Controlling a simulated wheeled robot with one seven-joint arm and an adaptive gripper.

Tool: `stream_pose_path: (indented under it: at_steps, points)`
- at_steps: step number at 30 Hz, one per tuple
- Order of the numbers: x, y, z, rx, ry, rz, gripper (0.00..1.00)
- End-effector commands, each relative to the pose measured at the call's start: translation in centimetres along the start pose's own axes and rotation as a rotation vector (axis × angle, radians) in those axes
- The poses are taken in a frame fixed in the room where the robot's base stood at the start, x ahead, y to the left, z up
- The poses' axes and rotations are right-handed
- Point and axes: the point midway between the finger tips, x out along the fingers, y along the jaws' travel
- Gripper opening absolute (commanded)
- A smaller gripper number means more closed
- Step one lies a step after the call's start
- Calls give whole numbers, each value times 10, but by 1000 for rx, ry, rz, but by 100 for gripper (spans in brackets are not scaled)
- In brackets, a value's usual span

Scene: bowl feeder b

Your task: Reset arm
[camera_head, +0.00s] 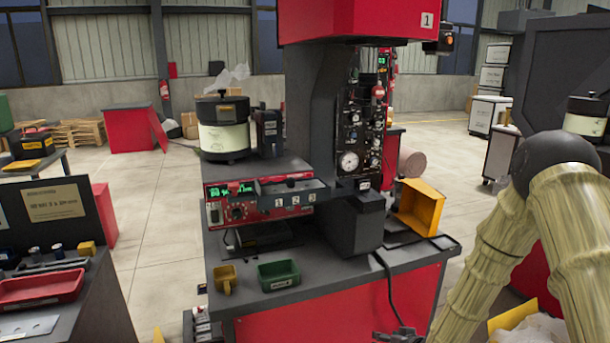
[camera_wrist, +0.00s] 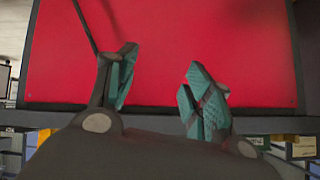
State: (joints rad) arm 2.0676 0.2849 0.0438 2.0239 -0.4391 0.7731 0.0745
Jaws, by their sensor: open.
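My gripper (camera_wrist: 160,88) is open in the wrist view, its two teal-padded fingers spread apart with nothing between them. Beyond the fingers is the red front panel (camera_wrist: 215,50) of the workbench, filling most of that view. In the head view my arm comes down along the right side. A dark piece at the bottom edge, by the red panel (camera_head: 320,318), may be part of my gripper; it is too cropped to tell. The gripper appears low in front of the bench.
The bench carries a bowl feeder (camera_head: 223,128), a red control box (camera_head: 262,203), a green bin (camera_head: 278,275), a small yellow bin (camera_head: 226,278) and a tilted yellow tray (camera_head: 420,207). A black cable (camera_head: 389,285) hangs over the bench edge. A side table holds a red tray (camera_head: 40,290).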

Motion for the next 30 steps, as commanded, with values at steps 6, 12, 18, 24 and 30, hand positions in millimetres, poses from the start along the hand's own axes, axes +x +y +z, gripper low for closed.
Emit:
stream_pose_path:
  at_steps: [6, 12, 18, 24, 30]
  points:
    - [-28, -20, 126, 46, -216, 50, 51]
    - [-76, -35, 230, 79, -414, 109, 51]
    - [-143, -47, 322, 97, -616, 177, 51]
    - [-207, -55, 382, 105, -773, 239, 51]
    - [-235, -58, 403, 105, -837, 266, 51]
